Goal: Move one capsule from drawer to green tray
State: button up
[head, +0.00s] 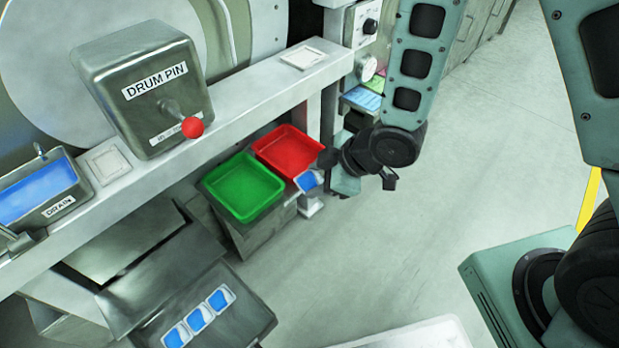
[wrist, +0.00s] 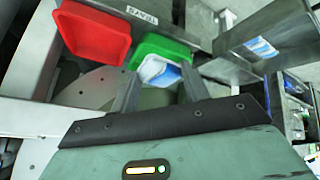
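My gripper (head: 322,170) is shut on a blue-and-white capsule (head: 309,180), held off to the right of the green tray (head: 243,192). In the wrist view the held capsule (wrist: 161,72) shows between the two fingertips, with the green tray (wrist: 150,47) behind it. The green tray looks empty in the head view. The open drawer (head: 255,322) at the bottom of the head view holds three capsules (head: 197,319) in a row.
A red tray (head: 288,148) stands beside the green one, behind it to the right; it looks empty. The drum pin box (head: 145,90) with its red-knobbed lever and the pale rail (head: 225,108) lie above and left of the trays. Open floor (head: 430,200) is on the right.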

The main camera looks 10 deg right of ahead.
jog(key=shift+s+a+r+n+y, duration=0.2)
jog(key=shift+s+a+n+y, duration=0.2)
jog(key=shift+s+a+n, duration=0.45)
jog(key=shift+a, duration=0.4)
jog(key=w+a+f, duration=0.2)
jog(key=w, duration=0.1)
jog(key=w+a+f+b, duration=0.1)
jog(key=w+a+f, duration=0.1)
jog(key=w, duration=0.1)
jog(key=w+a+f, duration=0.2)
jog(key=w, duration=0.1)
jog(key=shift+w+a+b, duration=0.25)
jog(key=shift+w+b, duration=0.05)
jog(key=shift+w, duration=0.05)
jog(key=shift+w+a+f, duration=0.25)
jog(key=shift+w+f, duration=0.15)
jog(key=shift+w, duration=0.05)
jog(key=o, duration=0.7)
jog(key=shift+c, duration=0.2)
notch_tip(320, 180, up, 14)
jog(key=f+p, duration=0.1)
jog(key=p, duration=0.4)
send_over(308, 186)
jog(key=w+d, duration=0.2)
jog(key=w, duration=0.2)
jog(key=shift+d+r, duration=0.1)
jog(key=shift+r, duration=0.15)
